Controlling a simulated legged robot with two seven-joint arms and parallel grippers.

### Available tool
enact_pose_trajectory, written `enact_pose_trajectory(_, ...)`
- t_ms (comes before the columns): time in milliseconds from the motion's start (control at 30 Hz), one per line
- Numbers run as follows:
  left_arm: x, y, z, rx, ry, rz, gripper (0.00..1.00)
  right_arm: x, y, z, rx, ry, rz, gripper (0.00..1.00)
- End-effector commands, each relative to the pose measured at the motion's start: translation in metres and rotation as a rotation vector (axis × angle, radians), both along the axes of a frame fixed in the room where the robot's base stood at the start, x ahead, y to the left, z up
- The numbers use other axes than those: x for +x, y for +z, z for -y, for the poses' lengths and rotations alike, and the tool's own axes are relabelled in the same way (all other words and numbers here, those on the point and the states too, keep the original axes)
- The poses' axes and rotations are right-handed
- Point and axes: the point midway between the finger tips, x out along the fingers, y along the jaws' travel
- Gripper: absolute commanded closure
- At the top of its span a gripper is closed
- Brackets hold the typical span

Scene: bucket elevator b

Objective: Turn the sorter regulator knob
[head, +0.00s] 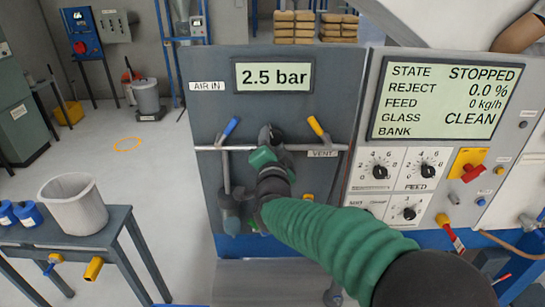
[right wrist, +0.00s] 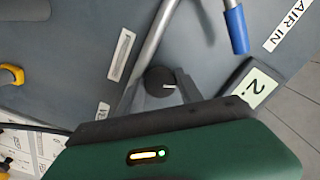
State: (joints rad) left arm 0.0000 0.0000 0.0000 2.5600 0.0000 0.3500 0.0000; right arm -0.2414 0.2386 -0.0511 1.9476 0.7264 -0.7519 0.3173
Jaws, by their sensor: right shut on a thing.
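The regulator knob (right wrist: 158,79) is a small black round knob with a white pointer line, in the middle of the right wrist view. My right gripper (right wrist: 158,88) has its two grey fingers on either side of it and is shut on it. In the head view my right gripper (head: 270,134) is at the pipe on the grey panel (head: 215,70), where it mostly hides the knob. The display (head: 274,75) above it reads 2.5 bar. My left gripper is not in view.
A blue-handled valve (head: 229,128) labelled AIR IN is left of my gripper, and a yellow-handled VENT valve (head: 316,127) is right of it. A control panel with a status screen (head: 438,98) and dials stands right. A grey bucket (head: 73,204) is on a table at left.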

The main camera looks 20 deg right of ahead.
Motion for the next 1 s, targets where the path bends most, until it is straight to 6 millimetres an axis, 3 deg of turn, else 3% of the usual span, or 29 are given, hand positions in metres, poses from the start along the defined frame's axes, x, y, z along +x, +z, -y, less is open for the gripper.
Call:
enact_pose_trajectory(33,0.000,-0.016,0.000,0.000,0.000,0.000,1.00,0.000,-0.007,0.000,0.044,0.000,0.014,0.97)
enact_pose_trajectory(500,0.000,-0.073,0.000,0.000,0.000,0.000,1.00,0.000,-0.005,0.000,0.468,0.001,0.134,0.97)
enact_pose_trajectory(1000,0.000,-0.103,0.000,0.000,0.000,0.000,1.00,0.000,-0.002,0.000,0.775,-0.001,0.218,0.97)
